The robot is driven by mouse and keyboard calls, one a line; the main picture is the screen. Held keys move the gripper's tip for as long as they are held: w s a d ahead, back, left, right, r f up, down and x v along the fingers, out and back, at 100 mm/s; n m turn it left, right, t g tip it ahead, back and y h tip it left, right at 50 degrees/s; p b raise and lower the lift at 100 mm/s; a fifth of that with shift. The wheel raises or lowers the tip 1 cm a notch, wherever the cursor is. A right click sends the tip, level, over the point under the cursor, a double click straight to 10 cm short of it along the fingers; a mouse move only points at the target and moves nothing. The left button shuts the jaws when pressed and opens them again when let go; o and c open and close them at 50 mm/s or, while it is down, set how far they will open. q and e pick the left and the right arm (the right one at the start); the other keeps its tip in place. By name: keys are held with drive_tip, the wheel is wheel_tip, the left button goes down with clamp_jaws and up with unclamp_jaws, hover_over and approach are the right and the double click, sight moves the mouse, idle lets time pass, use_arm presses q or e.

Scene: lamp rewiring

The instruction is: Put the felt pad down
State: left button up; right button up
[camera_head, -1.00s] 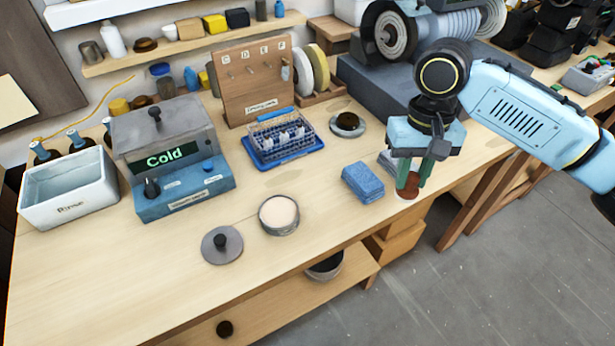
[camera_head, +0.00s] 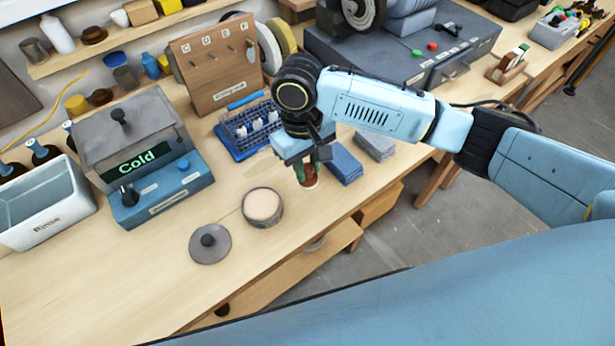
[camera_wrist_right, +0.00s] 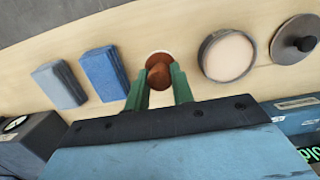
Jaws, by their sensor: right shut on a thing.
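The felt pad (camera_wrist_right: 158,72), a small round piece with a reddish-brown knob-like top and a pale edge below, is between the green fingers of my right gripper (camera_wrist_right: 164,87). In the head view the pad (camera_head: 310,183) shows under the right gripper (camera_head: 306,172), low over the bench between the round tin and the blue block. I cannot tell whether its underside touches the bench. The fingers hide part of the pad. My left gripper is not in view.
A round tin (camera_head: 262,206) with pale content stands just left of the pad, its grey lid (camera_head: 210,243) beside it. A blue block (camera_head: 344,164) and a grey block (camera_head: 375,143) lie to the right. A blue wire rack (camera_head: 240,135) stands behind.

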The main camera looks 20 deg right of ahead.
sight(307, 178)
drive_tip(key=shift+f, duration=2.25)
drive_tip(key=shift+f, duration=0.1)
drive_tip(key=o, duration=0.8)
drive_tip(key=shift+o, duration=0.2)
wheel_tip(307, 178, up, 12)
drive_tip(key=w, duration=0.1)
drive_tip(key=shift+w+a, duration=0.2)
drive_tip(key=shift+a, duration=0.05)
